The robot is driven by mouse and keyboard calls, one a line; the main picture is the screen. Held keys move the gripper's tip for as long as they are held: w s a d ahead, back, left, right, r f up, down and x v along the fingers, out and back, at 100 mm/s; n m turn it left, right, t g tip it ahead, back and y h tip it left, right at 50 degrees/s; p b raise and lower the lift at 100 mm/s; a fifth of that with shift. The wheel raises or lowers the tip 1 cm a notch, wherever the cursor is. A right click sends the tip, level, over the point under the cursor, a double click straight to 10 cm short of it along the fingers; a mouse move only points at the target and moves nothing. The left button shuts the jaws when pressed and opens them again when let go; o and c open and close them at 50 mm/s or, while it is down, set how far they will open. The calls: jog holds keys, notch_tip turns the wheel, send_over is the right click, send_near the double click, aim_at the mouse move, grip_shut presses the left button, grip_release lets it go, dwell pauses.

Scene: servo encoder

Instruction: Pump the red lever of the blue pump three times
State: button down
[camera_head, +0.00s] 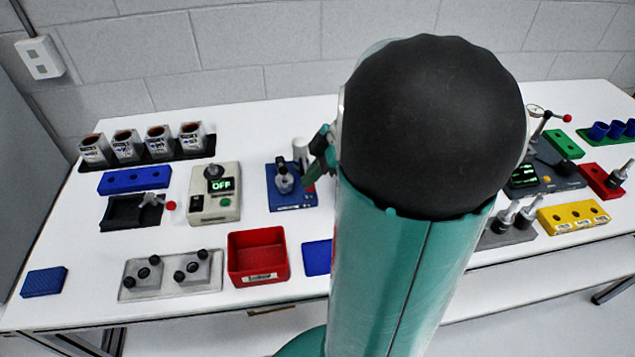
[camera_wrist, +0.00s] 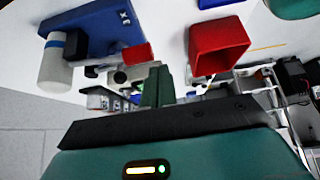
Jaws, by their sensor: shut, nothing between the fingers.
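The blue pump (camera_head: 296,203) stands on the white table, left of my arm in the head view. It has a blue base, a grey fitting and a white cylinder. In the wrist view its blue base (camera_wrist: 98,28) is at the upper left. The red lever (camera_wrist: 137,54) shows there beside my gripper (camera_wrist: 158,70). In the head view only a small red bit of the lever shows under my gripper (camera_head: 313,170). My gripper is shut and empty, with its fingertips close to the lever's red end. I cannot tell whether they touch.
A red open box (camera_head: 258,257) stands in front of the pump. A beige box reading OFF (camera_head: 215,192) is left of it. A blue block (camera_head: 317,257) lies near the front, partly behind my arm. My arm hides the table's middle.

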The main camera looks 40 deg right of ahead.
jog(key=s+d+r, duration=0.3)
jog(key=s+r, duration=0.2)
jog(key=r, duration=0.3)
jog(key=shift+s, duration=0.2)
jog(key=shift+r, duration=0.1)
